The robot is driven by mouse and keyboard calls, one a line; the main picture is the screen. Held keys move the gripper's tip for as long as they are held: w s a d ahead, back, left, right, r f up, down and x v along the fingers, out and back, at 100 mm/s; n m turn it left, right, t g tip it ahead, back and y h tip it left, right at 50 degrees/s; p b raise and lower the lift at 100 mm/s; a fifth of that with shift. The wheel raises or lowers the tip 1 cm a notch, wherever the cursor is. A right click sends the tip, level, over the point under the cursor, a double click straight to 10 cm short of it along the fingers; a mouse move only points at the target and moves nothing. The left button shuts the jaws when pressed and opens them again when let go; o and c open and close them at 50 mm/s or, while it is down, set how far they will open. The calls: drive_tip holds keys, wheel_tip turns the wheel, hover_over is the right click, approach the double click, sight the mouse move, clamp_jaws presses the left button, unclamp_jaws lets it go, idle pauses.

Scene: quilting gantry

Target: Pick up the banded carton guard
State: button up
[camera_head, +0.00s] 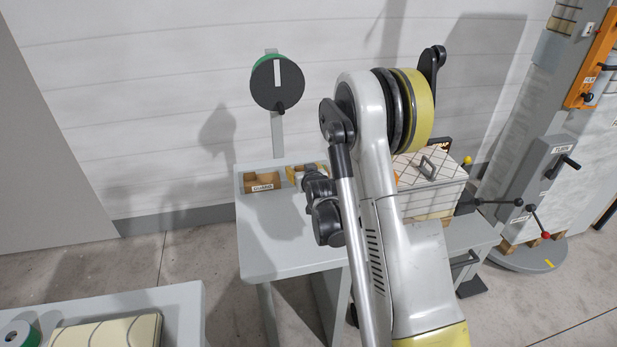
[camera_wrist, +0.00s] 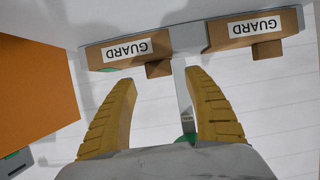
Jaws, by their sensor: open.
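Two brown cardboard-coloured pieces with white GUARD labels show upside down at the top of the wrist view, a left one (camera_wrist: 97,55) and a right one (camera_wrist: 288,22). A small green patch shows at the left piece's lower edge; I cannot tell whether it is a band. In the head view one labelled piece (camera_head: 262,181) sits at the table's back left. Another (camera_head: 321,169) is partly hidden by my arm. My gripper (camera_wrist: 160,80) has its yellow fingers spread, with nothing held. Its tips appear just below the left piece; contact cannot be told.
The grey table (camera_head: 275,235) has bare room in front. A round dark dispenser (camera_head: 277,83) stands on a post behind it. A white gridded box (camera_head: 430,185) with a handle sits right of my arm. An orange surface (camera_wrist: 35,95) fills the wrist view's left.

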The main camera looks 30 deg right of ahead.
sight(301, 167)
drive_tip(key=x, duration=0.1)
drive_tip(key=b+x, duration=0.1)
drive_tip(key=x, duration=0.1)
drive_tip(key=shift+s+f, duration=0.15)
drive_tip(key=shift+f, duration=0.1)
drive_tip(key=shift+w, duration=0.35)
drive_tip(key=c, duration=0.9)
drive_tip(key=shift+r, duration=0.1)
drive_tip(key=shift+c, duration=0.2)
